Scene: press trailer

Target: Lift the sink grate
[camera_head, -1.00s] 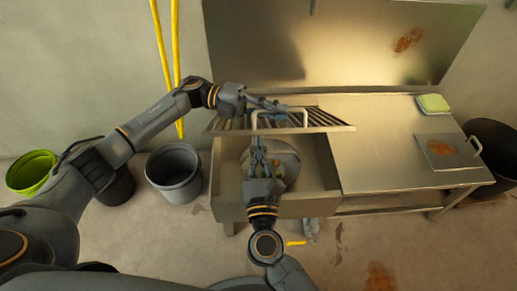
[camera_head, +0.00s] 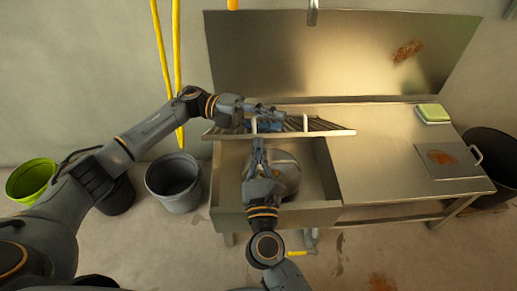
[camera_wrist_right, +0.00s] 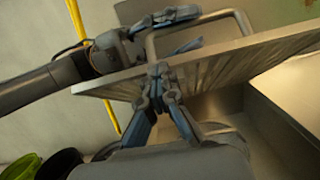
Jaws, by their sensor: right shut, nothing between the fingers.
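The sink grate (camera_head: 335,132), a metal frame with slats and a raised bar handle (camera_head: 280,117), is up at the back of the open sink basin (camera_head: 325,185), and its slats look strongly foreshortened. It crosses the right wrist view (camera_wrist_right: 220,72) at a slant. My left gripper (camera_head: 272,113) is at the handle; in the right wrist view its fingers lie on either side of the handle bar, but whether they clamp it is unclear. My right gripper (camera_head: 258,146) is shut and empty, its tips at the grate's near edge; contact cannot be told.
A round grey pot (camera_head: 287,172) is in the basin, partly behind my right gripper. The counter to the right holds a green-and-white sponge (camera_head: 433,113) and a stained metal plate (camera_head: 442,160). Buckets stand on the floor at left; a dark bin stands at far right.

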